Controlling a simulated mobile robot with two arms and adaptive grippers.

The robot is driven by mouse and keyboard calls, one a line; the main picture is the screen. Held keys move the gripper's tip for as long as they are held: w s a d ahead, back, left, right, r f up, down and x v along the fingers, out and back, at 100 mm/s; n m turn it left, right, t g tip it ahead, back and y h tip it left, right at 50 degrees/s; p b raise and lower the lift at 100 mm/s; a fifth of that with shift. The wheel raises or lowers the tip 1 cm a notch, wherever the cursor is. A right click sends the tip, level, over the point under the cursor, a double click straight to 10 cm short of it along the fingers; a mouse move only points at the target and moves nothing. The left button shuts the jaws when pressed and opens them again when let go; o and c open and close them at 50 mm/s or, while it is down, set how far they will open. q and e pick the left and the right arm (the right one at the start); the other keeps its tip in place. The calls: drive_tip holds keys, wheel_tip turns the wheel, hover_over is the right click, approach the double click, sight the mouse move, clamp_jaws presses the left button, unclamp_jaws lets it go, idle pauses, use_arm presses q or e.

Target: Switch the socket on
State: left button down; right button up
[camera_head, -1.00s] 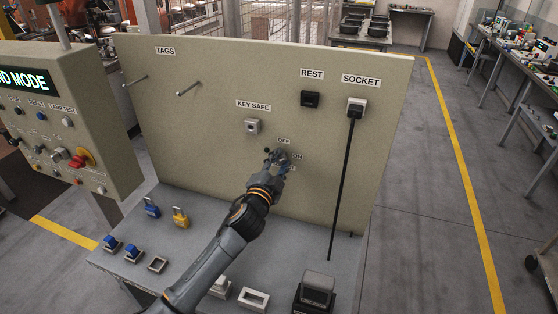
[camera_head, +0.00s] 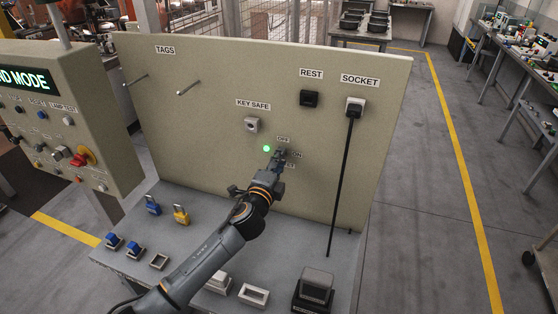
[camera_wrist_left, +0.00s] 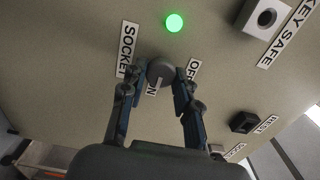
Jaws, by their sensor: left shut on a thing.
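The round grey socket switch knob (camera_wrist_left: 160,71) is on the beige panel (camera_head: 220,80), between the OFF label (camera_head: 283,139) and the ON label (camera_head: 296,155). In the left wrist view its pale mark points toward the ON label (camera_wrist_left: 152,88). My left gripper (camera_head: 277,157) is at the knob, with its two fingers (camera_wrist_left: 158,85) shut around it. In the head view the gripper mostly hides the knob. A green lamp (camera_head: 267,149) beside the knob is lit; it also shows in the left wrist view (camera_wrist_left: 174,22). My right gripper is not in view.
The panel carries a key safe (camera_head: 252,125), a black REST holder (camera_head: 309,99) and a SOCKET plug (camera_head: 355,107) with a black cable. Blue and yellow padlocks (camera_head: 181,215) and a dark box (camera_head: 315,290) stand on the bench below. A control cabinet (camera_head: 75,110) stands left.

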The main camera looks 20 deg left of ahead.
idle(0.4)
use_arm(q)
drive_tip(key=c, duration=1)
unclamp_jaws()
drive_tip(key=s, duration=1.2)
drive_tip(key=shift+a, duration=0.2)
drive_tip(key=shift+w, duration=0.1)
